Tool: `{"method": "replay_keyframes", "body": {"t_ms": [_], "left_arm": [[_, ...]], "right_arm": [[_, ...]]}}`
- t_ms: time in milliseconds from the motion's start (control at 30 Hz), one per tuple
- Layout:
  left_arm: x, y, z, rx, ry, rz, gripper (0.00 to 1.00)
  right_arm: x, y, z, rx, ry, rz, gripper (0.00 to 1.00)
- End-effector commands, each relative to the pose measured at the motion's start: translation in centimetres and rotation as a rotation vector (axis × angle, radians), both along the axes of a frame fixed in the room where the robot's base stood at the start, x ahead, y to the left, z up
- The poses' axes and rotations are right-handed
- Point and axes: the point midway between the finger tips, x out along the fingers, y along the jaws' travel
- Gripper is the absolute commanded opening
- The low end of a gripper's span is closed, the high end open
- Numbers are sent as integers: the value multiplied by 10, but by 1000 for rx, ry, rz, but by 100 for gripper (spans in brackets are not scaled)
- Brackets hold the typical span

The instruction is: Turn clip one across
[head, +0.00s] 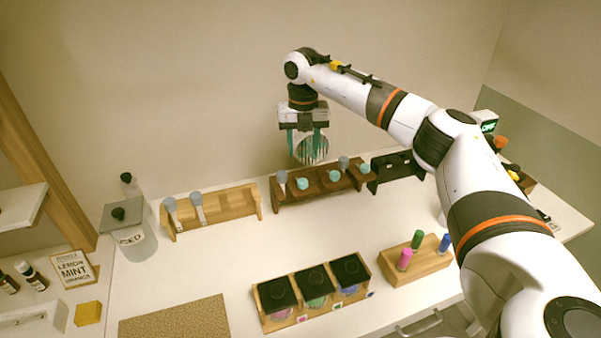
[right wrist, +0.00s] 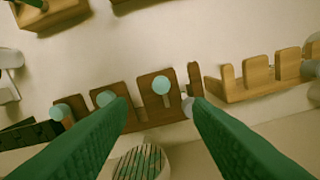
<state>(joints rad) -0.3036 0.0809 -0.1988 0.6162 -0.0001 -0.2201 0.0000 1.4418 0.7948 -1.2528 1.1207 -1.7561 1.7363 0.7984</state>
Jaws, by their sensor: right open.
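My right gripper (head: 305,150) hangs open and empty near the back wall, above the dark brown rack (head: 318,194). Its two green fingers also flank the right wrist view (right wrist: 160,108). The dark rack also shows there (right wrist: 153,113). Pale blue and grey clip-like pieces, such as one at its left end (head: 282,180) and a round-topped one (head: 334,176), sit in this rack. The light wooden rack (head: 230,204) holds two tilted blue-grey pieces, a left one (head: 171,208) and a right one (head: 197,202). I cannot tell which is clip one. My left gripper is out of view.
A striped round thing (head: 314,152) shows behind the fingers. A black rack (head: 398,172) stands right of the dark rack. Lidded jars (head: 314,279) and a peg block (head: 416,266) stand in front. A glass jar (head: 136,242) is at left. The table's middle is clear.

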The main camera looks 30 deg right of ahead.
Motion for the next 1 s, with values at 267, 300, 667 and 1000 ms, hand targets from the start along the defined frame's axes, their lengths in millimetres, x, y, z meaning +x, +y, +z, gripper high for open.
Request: {"method": "replay_keyframes", "body": {"t_ms": [267,300,667,1000], "left_arm": [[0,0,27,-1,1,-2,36],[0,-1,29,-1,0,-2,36],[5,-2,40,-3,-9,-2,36],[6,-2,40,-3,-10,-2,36]], "right_arm": [[-1,1,-54,3,4,1,46],[-1,1,-62,3,4,1,46],[0,1,-99,4,-1,3,46],[0,1,-100,5,-2,3,33]]}}
